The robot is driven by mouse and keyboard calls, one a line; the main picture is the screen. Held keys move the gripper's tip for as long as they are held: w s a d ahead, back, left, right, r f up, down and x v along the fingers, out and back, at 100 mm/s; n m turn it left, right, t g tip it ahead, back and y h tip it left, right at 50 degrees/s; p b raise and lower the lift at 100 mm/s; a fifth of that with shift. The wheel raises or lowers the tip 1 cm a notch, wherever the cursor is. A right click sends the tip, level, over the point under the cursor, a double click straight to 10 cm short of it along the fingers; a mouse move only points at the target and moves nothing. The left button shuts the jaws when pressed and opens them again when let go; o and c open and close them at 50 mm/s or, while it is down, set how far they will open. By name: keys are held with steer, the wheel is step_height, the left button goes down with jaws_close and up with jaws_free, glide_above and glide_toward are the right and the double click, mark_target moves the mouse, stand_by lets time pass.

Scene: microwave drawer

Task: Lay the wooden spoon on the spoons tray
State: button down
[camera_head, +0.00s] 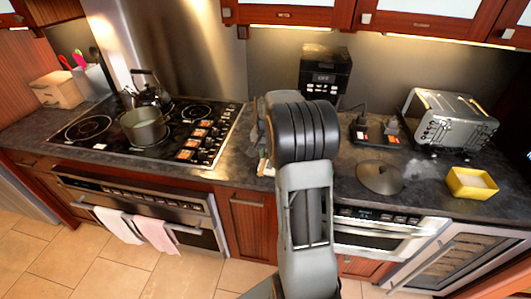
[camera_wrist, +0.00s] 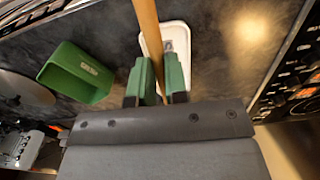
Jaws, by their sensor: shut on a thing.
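A wooden spoon (camera_wrist: 148,32) shows in the wrist view as a light brown handle running up out of the frame; its bowl is not visible. My gripper (camera_wrist: 158,80) has green fingertips shut on this handle. A white tray (camera_wrist: 179,80) with rounded corners, which looks like the spoons tray, lies on the dark counter beyond the fingers. The handle crosses over the left part of the tray in the picture; whether they touch I cannot tell. In the head view my arm hides the gripper, and the spoon cannot be made out.
A green box (camera_wrist: 76,74) stands left of the tray in the wrist view. The stove (camera_wrist: 299,78) is at the right. In the head view, a pot (camera_head: 144,127) and kettle stand on the stove. A coffee maker (camera_head: 325,70), toaster (camera_head: 447,122) and yellow box (camera_head: 470,184) are farther along.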

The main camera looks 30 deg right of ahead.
steer(key=shift+r, duration=0.15)
steer(key=shift+f+b, duration=2.8)
steer(key=shift+f, duration=1.55)
steer(key=c, duration=1)
jaws_free()
steer(key=shift+o, duration=0.2)
steer(key=o, duration=0.5)
step_height(320, 180, up, 14)
steer(key=shift+w+f, duration=0.1)
